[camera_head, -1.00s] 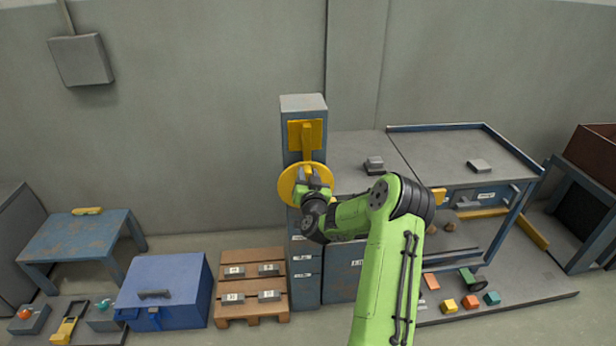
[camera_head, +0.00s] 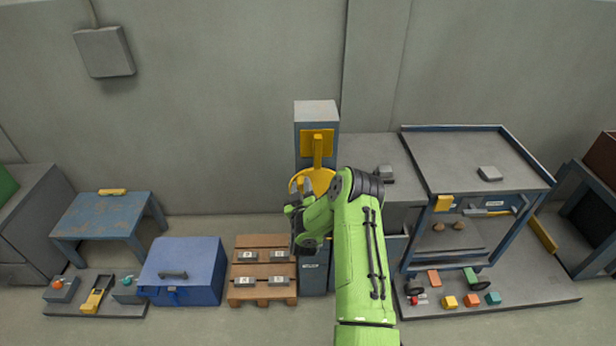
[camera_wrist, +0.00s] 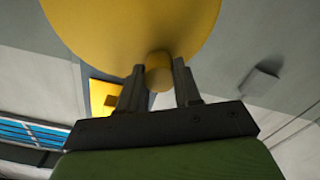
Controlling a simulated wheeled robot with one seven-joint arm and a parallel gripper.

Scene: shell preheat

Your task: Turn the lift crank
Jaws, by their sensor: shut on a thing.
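The lift crank is a yellow disc (camera_head: 324,179) on the front of a tall grey-blue column (camera_head: 316,114), below a yellow plate and bar. In the wrist view the disc (camera_wrist: 120,25) fills the top, and its short round yellow handle (camera_wrist: 159,74) sticks out between the two dark fingers. My gripper (camera_wrist: 159,88) is shut on this handle. In the head view my gripper (camera_head: 299,188) is at the left side of the disc, and my green arm hides the disc's lower right part.
A wheeled cart (camera_head: 455,180) stands right of the column, with coloured blocks on a low board (camera_head: 540,290) below it. A pallet (camera_head: 240,243), a blue chest (camera_head: 205,265) and a blue table (camera_head: 100,215) stand to the left.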

